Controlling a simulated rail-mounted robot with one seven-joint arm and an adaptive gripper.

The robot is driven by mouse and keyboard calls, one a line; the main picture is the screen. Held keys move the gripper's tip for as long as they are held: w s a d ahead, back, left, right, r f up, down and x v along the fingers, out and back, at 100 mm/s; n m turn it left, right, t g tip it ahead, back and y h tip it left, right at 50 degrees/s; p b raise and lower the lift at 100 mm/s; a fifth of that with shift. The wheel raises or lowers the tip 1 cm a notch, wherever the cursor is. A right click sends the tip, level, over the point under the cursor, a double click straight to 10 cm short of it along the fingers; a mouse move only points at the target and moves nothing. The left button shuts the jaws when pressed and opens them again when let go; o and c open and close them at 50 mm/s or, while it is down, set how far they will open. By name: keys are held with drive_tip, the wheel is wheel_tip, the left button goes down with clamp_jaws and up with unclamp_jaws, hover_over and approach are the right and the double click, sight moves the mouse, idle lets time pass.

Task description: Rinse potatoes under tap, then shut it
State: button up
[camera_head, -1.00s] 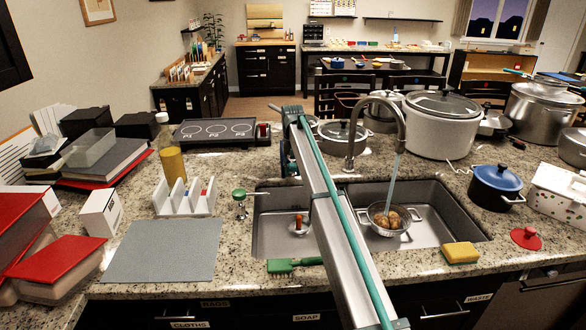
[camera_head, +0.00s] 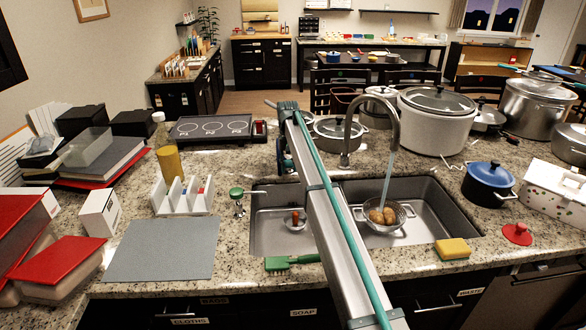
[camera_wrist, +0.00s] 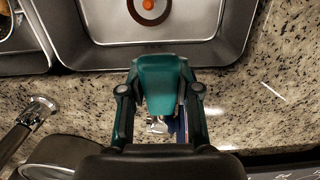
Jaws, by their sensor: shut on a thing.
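Potatoes (camera_head: 382,215) sit in a metal colander (camera_head: 405,221) in the right sink bowl (camera_head: 436,213). Water (camera_head: 388,178) runs from the curved tap (camera_head: 362,103) onto them. My gripper (camera_wrist: 158,122) is over the counter strip behind the left bowl, beside the tap base (camera_wrist: 40,104). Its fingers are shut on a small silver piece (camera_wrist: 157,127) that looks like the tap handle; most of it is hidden. In the head view, my arm crosses the sink and largely hides the gripper.
Pots (camera_head: 338,129) stand behind the tap. A green brush (camera_head: 290,262) and yellow sponge (camera_head: 453,248) lie at the front edge. A blue pot (camera_head: 489,184) stands at right. A grey mat (camera_head: 160,249) leaves bare room at left.

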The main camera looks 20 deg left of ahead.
drive_tip(key=shift+f, duration=0.15)
idle(0.5)
drive_tip(key=shift+s+d+f, duration=0.1)
drive_tip(key=shift+s+f, duration=0.1)
drive_tip(key=shift+f, duration=1.25)
drive_tip(key=o, duration=0.9)
drive_tip(key=shift+o, duration=0.2)
drive_tip(key=shift+w+r+p, duration=0.15)
drive_tip(key=shift+r+p, duration=0.45)
drive_tip(key=shift+r, duration=1.15)
drive_tip(key=shift+w+r+p, duration=0.1)
drive_tip(key=shift+r+p, duration=0.5)
drive_tip(key=shift+r, duration=1.1)
